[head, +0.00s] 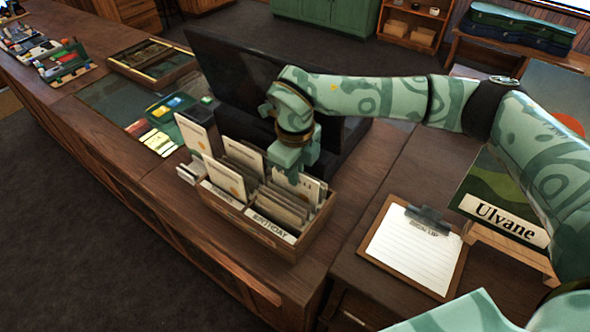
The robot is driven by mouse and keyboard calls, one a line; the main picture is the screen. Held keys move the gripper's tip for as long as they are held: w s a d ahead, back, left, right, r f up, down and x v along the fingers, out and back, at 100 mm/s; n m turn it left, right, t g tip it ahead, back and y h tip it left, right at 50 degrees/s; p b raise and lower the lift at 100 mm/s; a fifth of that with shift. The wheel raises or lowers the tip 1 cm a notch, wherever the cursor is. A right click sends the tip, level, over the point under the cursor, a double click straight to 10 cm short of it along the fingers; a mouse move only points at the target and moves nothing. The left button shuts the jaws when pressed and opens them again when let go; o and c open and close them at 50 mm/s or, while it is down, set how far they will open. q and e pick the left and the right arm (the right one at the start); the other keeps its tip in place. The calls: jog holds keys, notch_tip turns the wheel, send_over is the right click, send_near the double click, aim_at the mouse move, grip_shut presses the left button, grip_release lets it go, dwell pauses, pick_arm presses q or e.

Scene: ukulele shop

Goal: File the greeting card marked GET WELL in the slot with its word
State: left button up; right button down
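A wooden card box (262,240) stands on the counter, with several upright cards in its slots and worded labels on its front. The label on the front right appears to read BIRTHDAY; the other is hard to read. A white card (313,190) with letters ending in "LL" stands upright at the box's right rear, partly hidden by my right gripper. My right gripper (293,178) points down over the rear right part of the box, its fingertips at this card's top. Whether the fingers grip the card is unclear. My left gripper is out of view.
A dark monitor (235,85) stands close behind the box. A wooden display tray (152,62) is farther back.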

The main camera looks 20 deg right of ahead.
jog(key=c, duration=1.6)
grip_release()
jog(key=shift+o, duration=0.2)
notch_tip(320, 180, up, 16)
jog(key=shift+r+b, duration=0.2)
jog(key=shift+b, duration=0.1)
